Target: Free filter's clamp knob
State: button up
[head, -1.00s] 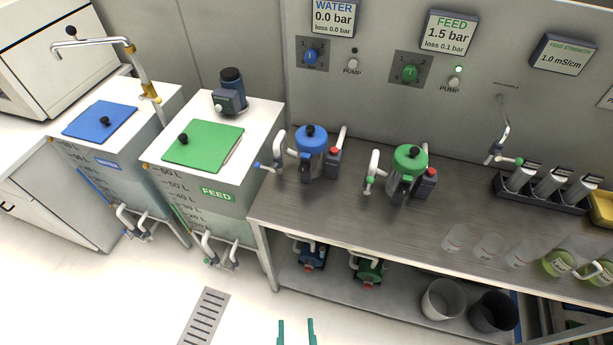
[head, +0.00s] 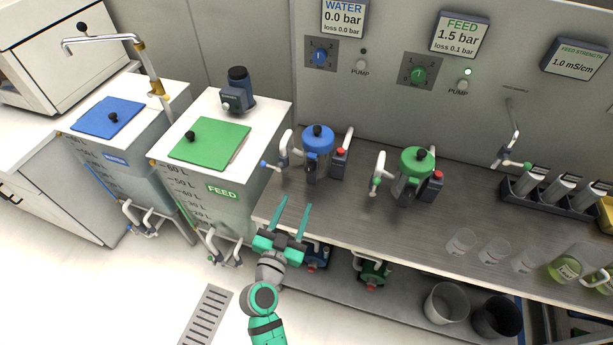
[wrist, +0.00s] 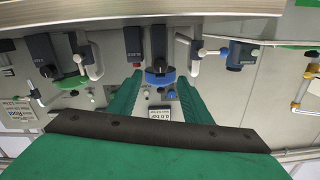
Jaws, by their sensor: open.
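Two filters stand on the bench: one with a blue lid (head: 317,141) and one with a green lid (head: 415,163). A dark clamp knob (head: 317,129) sits on top of the blue lid, and another dark knob (head: 421,153) on the green lid. My gripper (head: 295,202) is open and empty, apart from both filters, in front of and below the blue one in the head view. In the wrist view the blue filter (wrist: 159,79) appears upside down between the finger tips, farther away. The green filter (wrist: 72,82) is left of it there.
White pipes and red-topped boxes (head: 338,160) flank both filters. The feed tank (head: 221,190) and water tank stand left of the bench (head: 450,215). Several beakers (head: 495,251) and a rack (head: 550,200) are at the right. The bench's front middle is clear.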

aim_at(309, 171)
jog(key=shift+w+r, duration=0.45)
jog(key=shift+w, duration=0.3)
jog(key=x, duration=1)
jog(key=shift+s+d, duration=0.1)
jog(key=shift+d, duration=0.1)
jog(key=shift+c, duration=0.4)
jog(key=c, duration=1)
